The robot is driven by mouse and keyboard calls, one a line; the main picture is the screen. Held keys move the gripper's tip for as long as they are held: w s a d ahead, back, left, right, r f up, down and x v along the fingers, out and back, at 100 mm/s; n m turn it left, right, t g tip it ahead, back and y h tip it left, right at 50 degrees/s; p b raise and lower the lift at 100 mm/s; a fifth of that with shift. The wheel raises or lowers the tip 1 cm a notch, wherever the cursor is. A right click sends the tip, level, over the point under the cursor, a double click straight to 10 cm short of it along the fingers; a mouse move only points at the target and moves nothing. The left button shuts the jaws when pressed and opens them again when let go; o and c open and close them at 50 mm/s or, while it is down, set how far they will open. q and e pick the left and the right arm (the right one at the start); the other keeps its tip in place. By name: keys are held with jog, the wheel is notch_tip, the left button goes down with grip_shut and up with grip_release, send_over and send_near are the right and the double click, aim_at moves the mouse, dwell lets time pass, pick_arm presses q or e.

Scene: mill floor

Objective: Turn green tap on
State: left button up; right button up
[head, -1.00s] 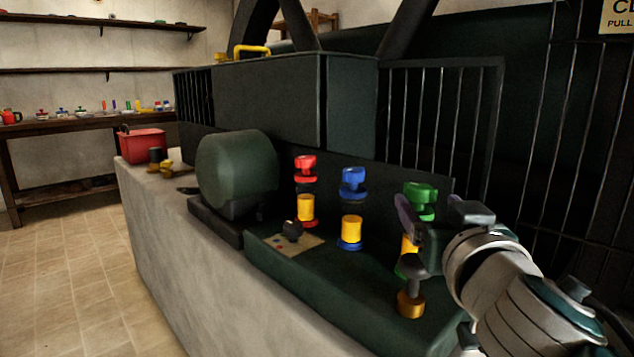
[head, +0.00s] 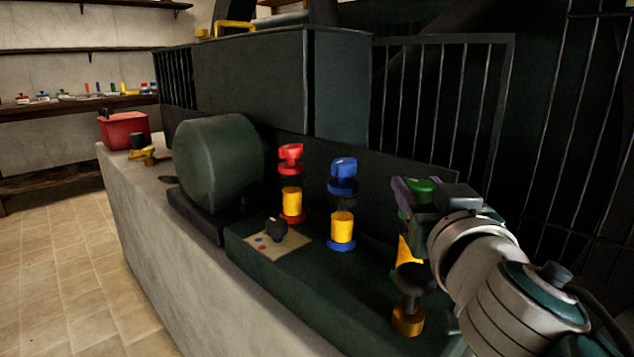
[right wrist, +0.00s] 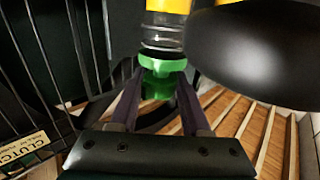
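The green tap (head: 421,187) stands at the right of the dark bench, above a yellow section, partly hidden by my right gripper. My right gripper (right wrist: 161,84) is at the green tap, with purple fingers apart. In the right wrist view the green handle (right wrist: 161,66) lies between the fingertips, one on each side. I cannot tell whether they touch it. The red tap (head: 290,155) and blue tap (head: 343,170) stand to the left, each above a yellow section. My left gripper is out of view.
A dark knob on a brass base (head: 407,321) stands close below my right gripper. A large dark rounded shape (right wrist: 265,50) is close in the right wrist view. A barred guard (head: 440,105) stands behind. A green drum (head: 218,163) and red box (head: 124,130) are left.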

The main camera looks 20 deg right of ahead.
grip_shut()
